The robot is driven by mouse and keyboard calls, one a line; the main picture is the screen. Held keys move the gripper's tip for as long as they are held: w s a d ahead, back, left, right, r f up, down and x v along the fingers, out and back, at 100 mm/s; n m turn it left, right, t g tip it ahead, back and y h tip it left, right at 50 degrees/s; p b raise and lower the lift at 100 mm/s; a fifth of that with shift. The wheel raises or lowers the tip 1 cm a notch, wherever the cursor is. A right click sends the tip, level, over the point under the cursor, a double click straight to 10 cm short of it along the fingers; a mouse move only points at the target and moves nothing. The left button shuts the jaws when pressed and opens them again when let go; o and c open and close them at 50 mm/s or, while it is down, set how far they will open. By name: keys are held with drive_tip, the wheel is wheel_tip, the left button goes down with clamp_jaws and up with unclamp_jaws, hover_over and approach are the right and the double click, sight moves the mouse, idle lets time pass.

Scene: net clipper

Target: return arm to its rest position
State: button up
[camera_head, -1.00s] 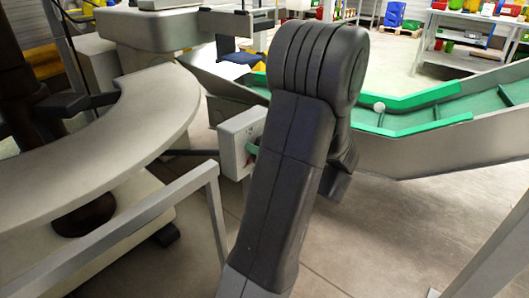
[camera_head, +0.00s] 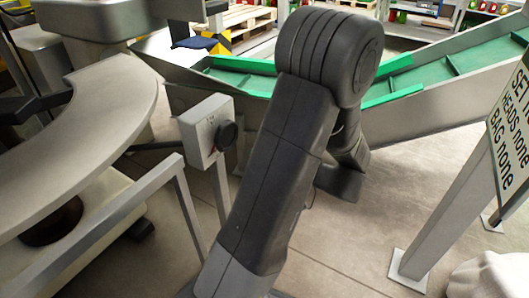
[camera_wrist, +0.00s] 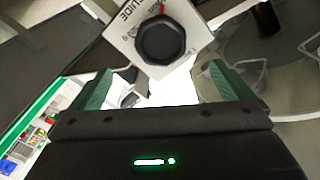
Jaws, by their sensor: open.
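My arm (camera_head: 275,165) stands folded in the middle of the head view, its elbow at the top. My gripper is mostly hidden behind it there. In the wrist view my gripper (camera_wrist: 160,88) is open, its two green fingers wide apart with nothing between them. A grey control box (camera_head: 198,140) with a black knob (camera_head: 227,135) stands left of my arm. In the wrist view the box (camera_wrist: 128,52) and its knob (camera_wrist: 162,40) lie just beyond the fingertips, apart from them.
A grey rail (camera_head: 110,205) and a curved grey table (camera_head: 95,135) are at left. A conveyor with green edges (camera_head: 395,95) crosses behind my arm. A sign (camera_head: 512,130) on a grey post stands at right. Floor between my arm and the post is clear.

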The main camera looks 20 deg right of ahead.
sight(230, 139)
drive_tip(key=shift+w, duration=0.1)
drive_tip(key=b+x, duration=0.3)
drive_tip(key=x, duration=1.1)
drive_tip(key=shift+r, duration=0.1)
